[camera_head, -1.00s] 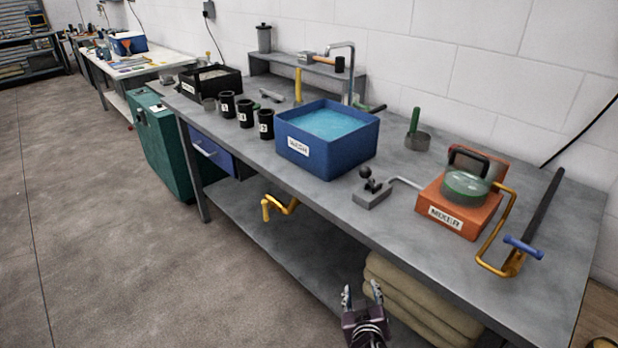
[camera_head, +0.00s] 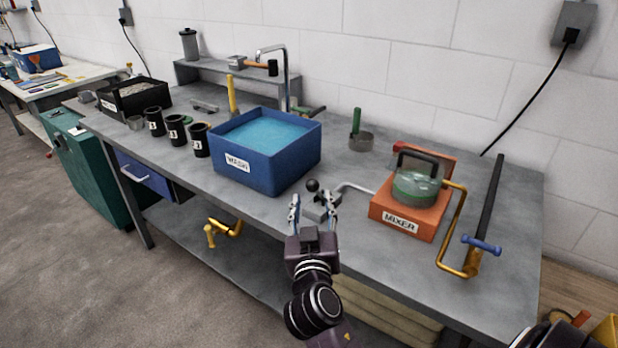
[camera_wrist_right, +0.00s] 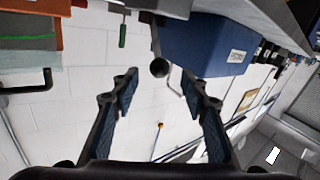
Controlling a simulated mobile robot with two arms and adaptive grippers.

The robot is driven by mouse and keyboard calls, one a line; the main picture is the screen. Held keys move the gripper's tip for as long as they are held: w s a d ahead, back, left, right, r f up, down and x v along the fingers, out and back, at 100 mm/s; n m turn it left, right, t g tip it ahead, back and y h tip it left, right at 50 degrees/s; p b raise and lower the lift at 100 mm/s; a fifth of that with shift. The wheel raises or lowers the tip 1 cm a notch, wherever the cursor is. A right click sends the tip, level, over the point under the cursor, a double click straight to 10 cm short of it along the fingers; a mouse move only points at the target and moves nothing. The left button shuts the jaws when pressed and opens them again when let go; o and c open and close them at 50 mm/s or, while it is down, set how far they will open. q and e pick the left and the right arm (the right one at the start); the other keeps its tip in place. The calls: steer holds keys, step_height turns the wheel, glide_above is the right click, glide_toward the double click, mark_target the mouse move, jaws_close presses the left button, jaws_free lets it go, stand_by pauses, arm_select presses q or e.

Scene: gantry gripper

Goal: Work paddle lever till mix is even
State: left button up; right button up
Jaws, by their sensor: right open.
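The orange mixer (camera_head: 402,215), labelled MIXER, stands on the bench with a clear bowl (camera_head: 416,188) of green contents. It is also at the upper left of the right wrist view (camera_wrist_right: 30,28). Left of it is a small grey block (camera_head: 322,207) with a black ball-knob lever (camera_head: 312,185); a bent metal rod (camera_head: 355,187) runs from the block toward the mixer. My right gripper (camera_head: 314,208) is open and empty, just in front of the block. In the wrist view the ball knob (camera_wrist_right: 159,68) appears between the open fingers, with no visible contact.
A blue WASH tub (camera_head: 267,160) stands left of the block. A yellow crank (camera_head: 451,230) with a blue handle and a dark bar (camera_head: 489,205) are right of the mixer. Black cups (camera_head: 176,130) stand farther left. The bench front before the mixer is clear.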

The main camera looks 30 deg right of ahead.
mark_target(312, 189)
steer(key=x, duration=0.3)
steer(key=p+x, duration=0.1)
steer(key=x, duration=0.1)
steer(key=shift+w+d+r+p, duration=0.2)
steer(key=shift+w+p, duration=0.1)
steer(key=shift+w+d+f, duration=0.1)
steer(key=shift+w+d, duration=0.1)
steer(key=shift+w, duration=0.1)
steer(key=shift+w+d, duration=0.1)
steer(key=shift+c, duration=0.2)
steer(key=c, duration=0.5)
arm_select(q)
steer(key=shift+s+a+r, duration=0.2)
steer(key=shift+s+r, duration=0.1)
steer(key=shift+s, duration=0.25)
steer(key=shift+s+a+r, duration=0.2)
steer(key=shift+s+r, duration=0.05)
steer(key=shift+s, duration=0.3)
steer(key=shift+s+a+r, duration=0.2)
steer(key=shift+s+r, duration=0.1)
steer(key=shift+s, duration=0.25)
arm_select(e)
jaws_close()
